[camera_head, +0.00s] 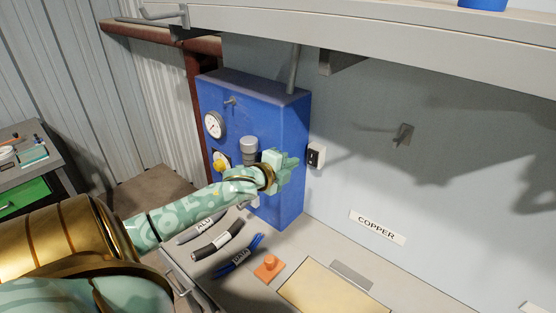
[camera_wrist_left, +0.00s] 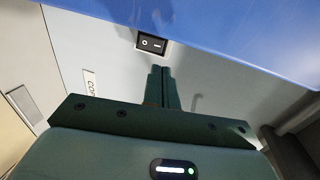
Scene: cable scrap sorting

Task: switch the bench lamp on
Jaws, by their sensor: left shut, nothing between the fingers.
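A small white switch box with a black rocker (camera_head: 316,155) is on the grey back wall, just right of the blue cabinet. In the left wrist view the rocker (camera_wrist_left: 152,44), marked with a circle and a line, lies just beyond my fingertips. My left gripper (camera_head: 295,161) is shut and empty in front of the blue cabinet, its tips pointing right towards the switch. The shut fingers also show in the wrist view (camera_wrist_left: 162,72). A small gap seems to separate them from the rocker. I cannot make out a lamp. My right gripper is not in view.
The blue cabinet (camera_head: 280,110) with a gauge (camera_head: 213,125) stands close behind my left forearm. Cable pieces (camera_head: 217,240) and an orange block (camera_head: 268,267) lie on the bench below. A grey shelf edge (camera_head: 390,40) crosses above. The wall around the COPPER label (camera_head: 377,228) is free.

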